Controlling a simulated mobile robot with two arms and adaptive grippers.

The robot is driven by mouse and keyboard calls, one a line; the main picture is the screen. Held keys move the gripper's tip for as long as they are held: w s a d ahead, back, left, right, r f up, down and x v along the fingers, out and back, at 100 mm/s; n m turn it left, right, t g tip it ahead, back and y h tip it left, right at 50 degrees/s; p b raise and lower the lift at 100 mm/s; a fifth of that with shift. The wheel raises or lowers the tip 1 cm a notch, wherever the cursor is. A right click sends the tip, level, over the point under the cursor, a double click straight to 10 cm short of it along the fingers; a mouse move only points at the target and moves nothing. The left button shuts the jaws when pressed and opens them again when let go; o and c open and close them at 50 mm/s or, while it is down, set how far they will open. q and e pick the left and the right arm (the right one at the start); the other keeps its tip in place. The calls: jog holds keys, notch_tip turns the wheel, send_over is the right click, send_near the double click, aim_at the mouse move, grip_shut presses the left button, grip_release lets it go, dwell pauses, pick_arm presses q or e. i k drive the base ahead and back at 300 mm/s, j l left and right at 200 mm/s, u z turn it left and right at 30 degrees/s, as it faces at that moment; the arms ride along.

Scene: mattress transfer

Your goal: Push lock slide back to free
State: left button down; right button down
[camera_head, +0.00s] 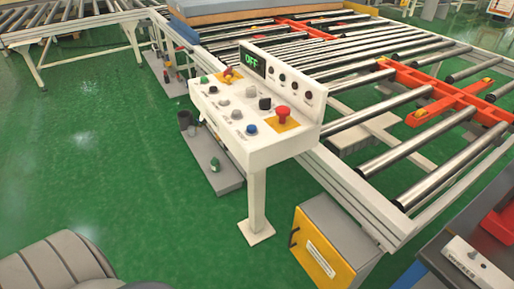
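I cannot pick out a lock slide for certain. Orange-red crossbars (441,99) with small yellow pieces on them lie between the steel rollers (425,187) of the conveyor on the right. A white control panel (251,140) on a post stands in the middle, with several knobs, a red mushroom button (283,113) on a yellow plate and a green display (252,60) reading OFF. Neither of my grippers is in view.
A mattress-like block (225,10) lies on the far conveyor. A yellow-fronted box (322,256) stands below the panel, by the conveyor frame. A dark unit with a white labelled part (476,266) fills the lower right. Green floor (100,150) is open on the left.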

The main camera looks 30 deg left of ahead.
aim_at(227, 78)
jog(key=u, duration=1.3)
